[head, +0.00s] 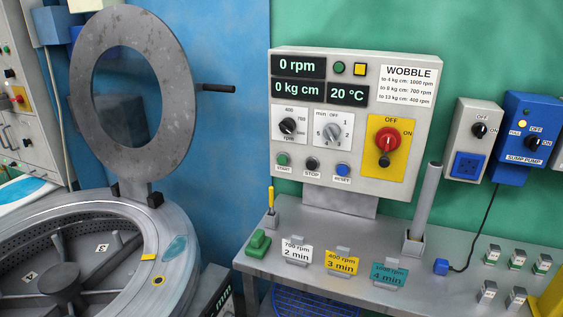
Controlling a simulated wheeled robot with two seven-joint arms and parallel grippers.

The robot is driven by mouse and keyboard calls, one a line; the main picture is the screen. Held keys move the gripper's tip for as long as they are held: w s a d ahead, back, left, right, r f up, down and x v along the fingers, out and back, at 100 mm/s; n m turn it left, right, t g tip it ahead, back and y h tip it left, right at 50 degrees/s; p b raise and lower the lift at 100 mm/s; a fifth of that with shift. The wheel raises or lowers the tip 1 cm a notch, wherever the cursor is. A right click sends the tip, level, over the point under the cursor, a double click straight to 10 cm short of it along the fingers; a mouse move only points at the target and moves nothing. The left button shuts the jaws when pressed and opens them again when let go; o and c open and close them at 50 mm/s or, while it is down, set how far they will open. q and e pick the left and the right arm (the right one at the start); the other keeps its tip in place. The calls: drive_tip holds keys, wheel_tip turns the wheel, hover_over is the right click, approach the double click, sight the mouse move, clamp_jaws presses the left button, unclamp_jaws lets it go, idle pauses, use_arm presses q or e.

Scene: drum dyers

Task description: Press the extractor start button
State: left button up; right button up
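The extractor control panel (355,125) stands upright at the back of the metal bench. Its green start button (283,160), labelled START, is at the lower left of the panel, left of a dark STOP button (312,164) and a blue RESET button (342,170). The displays read 0 rpm, 0 kg cm and 20 °C. A red rotary switch (388,138) sits on a yellow plate between OFF and ON labels. The round drum (165,225) is at the left, with its ring-shaped lid (176,90) raised. Neither of my grippers shows in the head view.
The bench (330,285) holds a green block (258,243), several small cards on stands, an upright grey tube (424,200) and small labelled blocks at the right. A blue sump pump box (530,130) hangs on the wall.

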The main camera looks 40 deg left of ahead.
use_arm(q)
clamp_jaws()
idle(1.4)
